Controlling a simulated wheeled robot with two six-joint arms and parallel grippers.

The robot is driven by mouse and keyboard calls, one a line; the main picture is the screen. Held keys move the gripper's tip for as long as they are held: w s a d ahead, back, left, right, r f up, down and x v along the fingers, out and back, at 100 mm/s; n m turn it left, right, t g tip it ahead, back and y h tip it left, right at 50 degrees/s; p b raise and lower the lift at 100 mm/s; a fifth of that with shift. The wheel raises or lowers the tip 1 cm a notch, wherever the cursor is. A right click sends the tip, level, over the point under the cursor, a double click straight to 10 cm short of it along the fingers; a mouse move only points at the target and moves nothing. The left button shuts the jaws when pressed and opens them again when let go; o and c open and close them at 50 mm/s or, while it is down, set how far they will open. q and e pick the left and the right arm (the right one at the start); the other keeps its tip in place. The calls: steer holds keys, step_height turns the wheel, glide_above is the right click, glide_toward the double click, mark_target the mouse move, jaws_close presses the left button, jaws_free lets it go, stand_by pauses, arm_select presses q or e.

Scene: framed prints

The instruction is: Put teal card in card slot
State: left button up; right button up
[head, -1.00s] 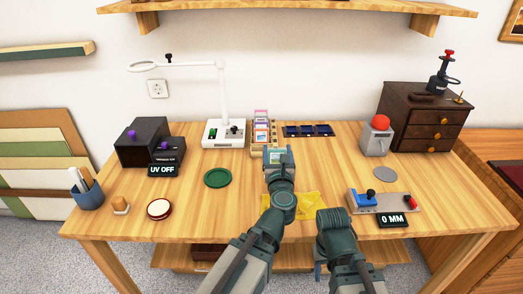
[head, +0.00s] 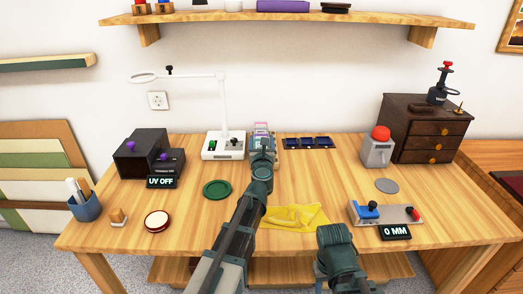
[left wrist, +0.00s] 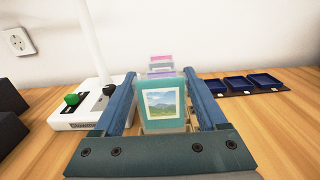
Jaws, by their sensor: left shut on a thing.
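The teal card (left wrist: 152,142) with a small landscape picture stands upright between the blue fingers of my left gripper (left wrist: 160,80) in the left wrist view. The gripper is shut on it. In the head view my left gripper (head: 262,150) is at the back middle of the table, at the front of the card rack (head: 276,155), and covers most of it. Pink and purple-edged cards (left wrist: 161,62) stand just behind the teal card. I cannot tell which slot the teal card lines up with. My right arm is low at the front; its fingers are not clear.
A white lamp base (head: 224,147) stands close on the left of the rack. A dark tray (head: 307,143) with blue compartments is on the right.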

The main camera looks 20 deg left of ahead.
arm_select(q)
steer(key=shift+f+b, duration=1.85)
steer(key=shift+f, duration=0.05)
steer(key=shift+r, duration=0.15)
steer(key=o, duration=1.3)
steer(key=v, duration=1.2)
steer(key=shift+s, duration=0.1)
